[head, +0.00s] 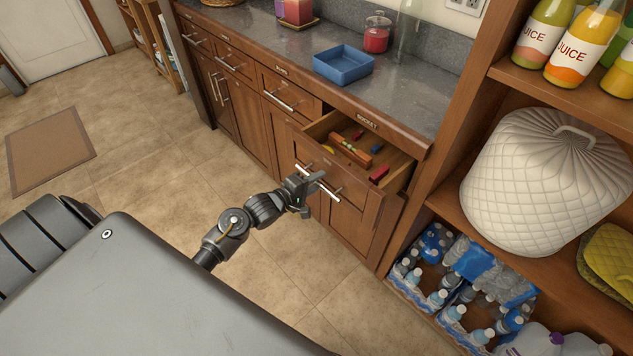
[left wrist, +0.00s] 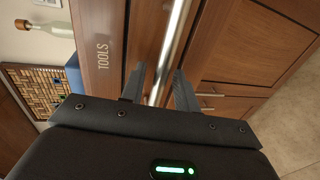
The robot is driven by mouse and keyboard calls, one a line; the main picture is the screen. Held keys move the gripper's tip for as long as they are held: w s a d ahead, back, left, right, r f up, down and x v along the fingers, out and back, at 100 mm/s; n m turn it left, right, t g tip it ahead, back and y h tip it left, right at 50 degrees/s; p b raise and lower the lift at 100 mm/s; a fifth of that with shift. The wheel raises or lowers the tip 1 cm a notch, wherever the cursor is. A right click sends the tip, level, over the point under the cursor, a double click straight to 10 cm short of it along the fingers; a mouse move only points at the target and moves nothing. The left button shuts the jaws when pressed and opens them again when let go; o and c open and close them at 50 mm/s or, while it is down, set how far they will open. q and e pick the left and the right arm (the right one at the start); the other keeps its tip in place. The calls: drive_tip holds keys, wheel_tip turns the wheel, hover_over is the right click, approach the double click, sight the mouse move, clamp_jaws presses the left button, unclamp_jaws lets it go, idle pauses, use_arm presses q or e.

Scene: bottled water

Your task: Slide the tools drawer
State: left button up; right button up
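The drawer (head: 312,152) stands pulled out below the counter and shows its inside. In it lie a brown tool with a level-like look (head: 350,149), a red piece (head: 379,173) and other small coloured things. Its bar handle (head: 327,189) runs across the front. My left gripper (head: 305,187) is at this handle. In the left wrist view the bar (left wrist: 175,35) passes between the two fingers (left wrist: 160,82), which stand apart with a gap beside it. A "TOOLS" label (left wrist: 103,55) shows there on the wood. My right gripper is not in view.
A blue tray (head: 343,64) and a red jar (head: 377,35) stand on the counter. Closed drawers (head: 290,93) lie to the left. A shelf at the right holds juice bottles (head: 583,42), a white quilted cover (head: 545,180) and bottled water packs (head: 470,262). Floor before the drawer is clear.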

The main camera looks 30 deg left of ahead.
use_arm(q)
drive_tip(key=v, duration=1)
drive_tip(key=shift+s+r, duration=0.2)
drive_tip(key=shift+s, duration=0.15)
drive_tip(key=shift+a, duration=0.15)
